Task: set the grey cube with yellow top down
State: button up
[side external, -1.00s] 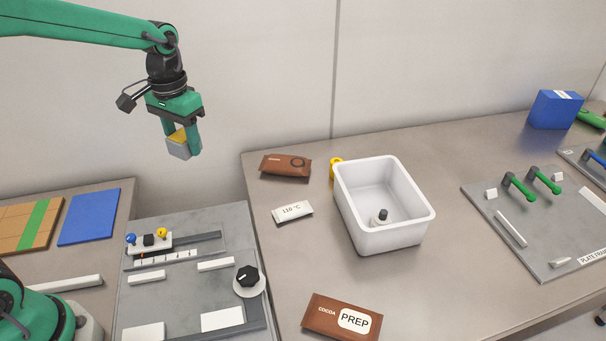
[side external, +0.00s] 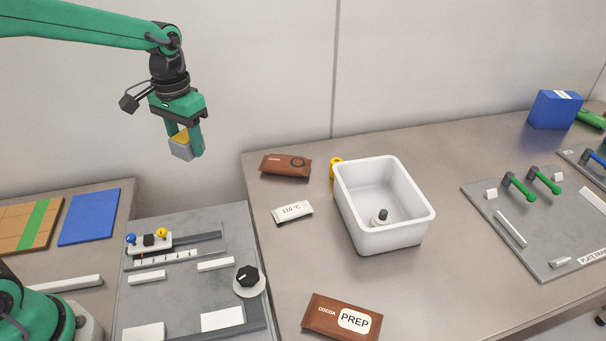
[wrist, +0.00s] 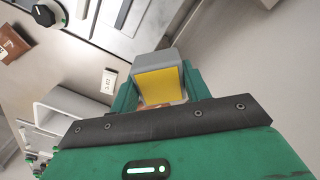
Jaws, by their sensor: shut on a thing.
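The grey cube with yellow top (side external: 181,149) is held between the fingers of my gripper (side external: 186,146), up in the air in the side external view. It hangs above the back of the grey panel, near the gap by the wall, and touches no surface. In the wrist view, the cube's yellow face (wrist: 160,85) and grey side show between the green fingers of my gripper (wrist: 158,88). My gripper is shut on it. The finger contact on the cube's far side is hidden.
A white bin (side external: 392,239) with a small bottle (side external: 380,217) inside stands on the table. Brown packets (side external: 341,318) and a white label card (side external: 293,212) lie around it. The grey panel (side external: 190,215) carries a slider and a black knob (side external: 247,277).

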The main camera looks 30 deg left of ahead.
jog(key=s+d+f+m, duration=0.1)
jog(key=s+d+m, duration=0.2)
jog(key=d, duration=0.9)
jog(key=s+d+f+m, duration=0.2)
jog(key=s+d, duration=0.3)
jog(key=d, duration=0.8)
jog(key=s+d+f+m, duration=0.2)
jog(key=s+d+m, duration=0.1)
jog(key=d, duration=1)
jog(key=shift+s+f+m, duration=0.2)
jog(key=shift+s+m, duration=0.2)
jog(key=shift+s, duration=0.15)
jog(key=shift+d, duration=0.1)
send_over(335, 277)
notch_tip(335, 277, down, 7)
jog(key=shift+f, duration=2)
jog(key=shift+f, duration=0.2)
jog(key=o, duration=1)
